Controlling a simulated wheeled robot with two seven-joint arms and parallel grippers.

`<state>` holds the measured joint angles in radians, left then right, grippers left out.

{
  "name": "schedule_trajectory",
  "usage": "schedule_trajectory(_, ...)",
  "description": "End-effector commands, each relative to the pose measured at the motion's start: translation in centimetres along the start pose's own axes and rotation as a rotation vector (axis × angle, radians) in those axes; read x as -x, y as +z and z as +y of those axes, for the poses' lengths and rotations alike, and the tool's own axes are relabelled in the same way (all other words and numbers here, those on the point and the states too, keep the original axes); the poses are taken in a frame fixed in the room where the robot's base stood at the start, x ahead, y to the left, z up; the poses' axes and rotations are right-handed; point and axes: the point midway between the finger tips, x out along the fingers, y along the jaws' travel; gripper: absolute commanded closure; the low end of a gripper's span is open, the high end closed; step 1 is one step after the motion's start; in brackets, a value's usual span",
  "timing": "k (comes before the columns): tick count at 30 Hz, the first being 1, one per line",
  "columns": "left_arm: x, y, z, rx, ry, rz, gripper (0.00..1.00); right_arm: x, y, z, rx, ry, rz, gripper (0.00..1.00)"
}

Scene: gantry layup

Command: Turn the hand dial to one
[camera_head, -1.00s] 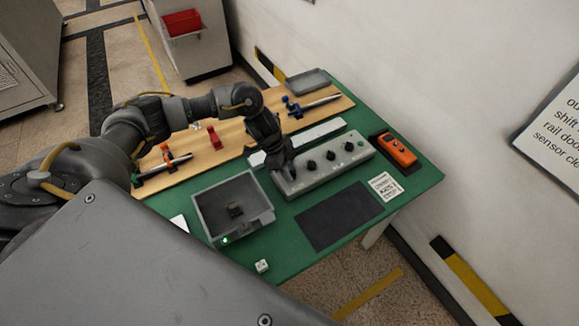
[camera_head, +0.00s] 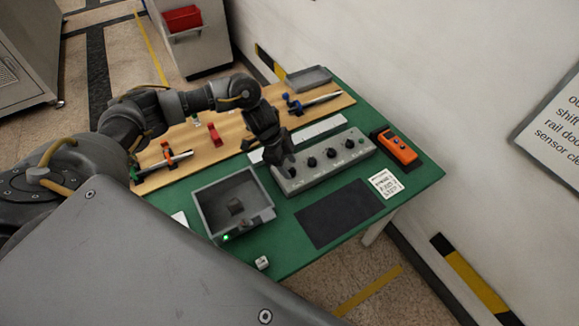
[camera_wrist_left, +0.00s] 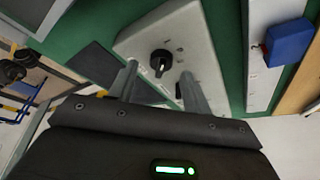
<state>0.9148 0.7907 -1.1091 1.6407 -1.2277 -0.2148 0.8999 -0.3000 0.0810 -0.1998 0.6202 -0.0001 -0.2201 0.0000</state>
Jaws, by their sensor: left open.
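A grey control box (camera_head: 340,166) with a row of black dials stands on the green table. A black dial (camera_wrist_left: 160,63) with a pale pointer line shows in the left wrist view, ahead of and between the fingertips. The dial labels are too small to read, so I cannot tell which is the hand dial. My left gripper (camera_head: 289,168) is over the left end of the box, and in the wrist view its fingers (camera_wrist_left: 158,82) are spread apart with nothing between them. Another dark knob is partly hidden by the right-hand finger. My right gripper is out of view.
A grey open tray (camera_head: 205,221) with a dark block in it stands left of the box. A dark mat (camera_head: 340,214), a white card (camera_head: 385,184) and an orange handheld device (camera_head: 398,147) lie nearby. A wooden board (camera_head: 190,142) with fixtures runs behind.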

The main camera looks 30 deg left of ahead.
Motion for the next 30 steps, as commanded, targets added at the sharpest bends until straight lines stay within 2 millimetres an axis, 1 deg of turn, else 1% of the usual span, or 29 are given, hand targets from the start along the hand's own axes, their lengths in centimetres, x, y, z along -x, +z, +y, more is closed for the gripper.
schedule_trajectory(1, 0.9, 0.0, -0.1, -0.002, -0.005, 0.002, 0.51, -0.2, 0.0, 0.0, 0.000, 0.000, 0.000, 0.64)
schedule_trajectory(9, 6.2, 0.1, -0.1, -0.002, -0.005, 0.002, 0.51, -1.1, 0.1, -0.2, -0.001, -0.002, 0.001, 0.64)
schedule_trajectory(12, 7.7, 0.1, -0.1, -0.001, -0.004, 0.001, 0.51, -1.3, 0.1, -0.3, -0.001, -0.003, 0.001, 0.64)
schedule_trajectory(15, 8.7, 0.1, 0.0, 0.000, -0.002, 0.000, 0.51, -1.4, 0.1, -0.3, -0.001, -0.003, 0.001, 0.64)
schedule_trajectory(20, 9.4, 0.1, 0.1, 0.000, -0.001, -0.001, 0.51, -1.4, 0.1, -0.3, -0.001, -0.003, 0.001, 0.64)
schedule_trajectory(30, 9.4, 0.1, 0.1, 0.001, 0.000, -0.001, 0.51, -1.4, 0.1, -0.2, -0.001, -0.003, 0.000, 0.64)
